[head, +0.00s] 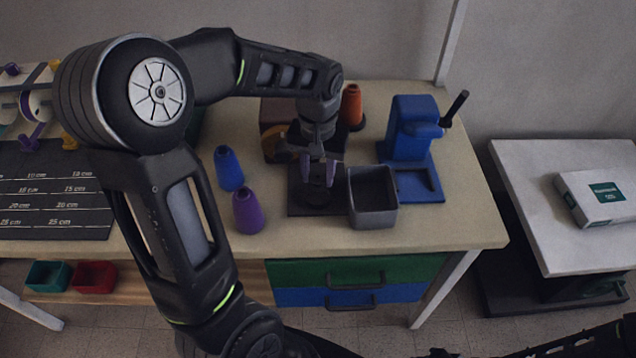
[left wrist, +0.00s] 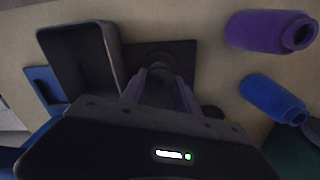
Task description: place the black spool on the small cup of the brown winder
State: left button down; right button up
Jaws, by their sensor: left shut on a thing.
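The brown winder (head: 274,112) stands at the back middle of the table, partly hidden behind my left arm. Its dark base plate (head: 297,205) reaches forward; the plate also shows in the left wrist view (left wrist: 187,50). My left gripper (head: 318,180) points down over this plate. Its purple-grey fingers are shut on the black spool (left wrist: 160,88), which is dark against the plate and hard to make out. A dark round shape (head: 318,198) lies just below the fingertips; I cannot tell whether the spool touches it. The small cup is not clearly seen. My right gripper is not in view.
A grey open bin (head: 372,218) stands close right of the fingers. The blue winder (head: 411,135) is farther right, and an orange spool (head: 352,106) behind. Blue (head: 228,168) and purple (head: 247,211) spools stand left. The table's right front corner is clear.

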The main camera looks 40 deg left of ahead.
aim_at(318, 176)
pick_arm(q)
jog(key=shift+f, duration=1.8)
jog(key=shift+f, duration=0.2)
jog(key=c, duration=0.9)
grip_release()
notch_tip(318, 176, up, 12)
jog(key=shift+r, duration=0.2)
